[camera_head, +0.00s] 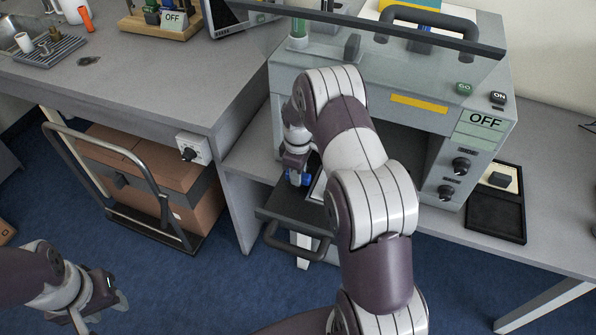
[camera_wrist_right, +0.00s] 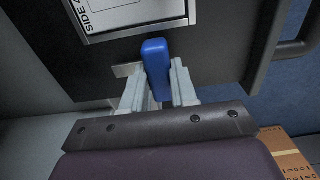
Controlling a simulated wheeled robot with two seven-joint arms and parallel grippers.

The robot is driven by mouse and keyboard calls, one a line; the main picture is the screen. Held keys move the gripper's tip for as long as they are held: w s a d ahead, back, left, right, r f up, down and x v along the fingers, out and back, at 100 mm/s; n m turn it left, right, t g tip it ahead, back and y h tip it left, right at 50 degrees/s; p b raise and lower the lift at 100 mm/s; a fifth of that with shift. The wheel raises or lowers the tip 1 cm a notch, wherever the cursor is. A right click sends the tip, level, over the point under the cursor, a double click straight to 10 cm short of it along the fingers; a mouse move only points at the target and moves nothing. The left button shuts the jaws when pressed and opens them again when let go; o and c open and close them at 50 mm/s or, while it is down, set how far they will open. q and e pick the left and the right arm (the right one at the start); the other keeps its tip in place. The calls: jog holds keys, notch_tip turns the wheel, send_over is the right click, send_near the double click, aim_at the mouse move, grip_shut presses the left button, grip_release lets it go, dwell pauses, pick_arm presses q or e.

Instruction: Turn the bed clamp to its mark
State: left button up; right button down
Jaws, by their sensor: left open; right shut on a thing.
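The bed clamp is a blue lever (camera_head: 305,180), mostly covered by my right gripper in the head view. In the right wrist view the blue lever (camera_wrist_right: 155,58) stands upright in the picture between two pale fingers. My right gripper (camera_wrist_right: 160,88) is shut on it. In the head view my right gripper (camera_head: 293,168) points down at the dark pulled-out bed (camera_head: 277,205). A framed plate lettered "SIDE" (camera_wrist_right: 130,14) lies on the bed beside the lever. I cannot make out the clamp's mark. My left gripper (camera_head: 117,300) is open and empty, low over the floor.
The grey machine (camera_head: 490,135) with an OFF sign and knobs stands behind the bed; its clear hood (camera_head: 400,60) is raised above. A bed handle (camera_head: 290,243) juts forward. A black tray (camera_head: 497,212) sits right. A cart with a carton (camera_head: 150,170) stands left.

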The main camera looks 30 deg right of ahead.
jog(key=shift+s+f, duration=0.25)
jog(key=shift+f, duration=0.05)
jog(key=c, duration=0.9)
grip_release()
jog(key=shift+a, duration=0.1)
jog(key=shift+c, duration=0.2)
jog(key=shift+o, duration=0.3)
jog(key=shift+w, duration=0.1)
jog(key=shift+w+r, duration=0.1)
notch_tip(320, 180, up, 13)
jog(key=shift+f+b, duration=0.2)
jog(key=shift+b, duration=0.1)
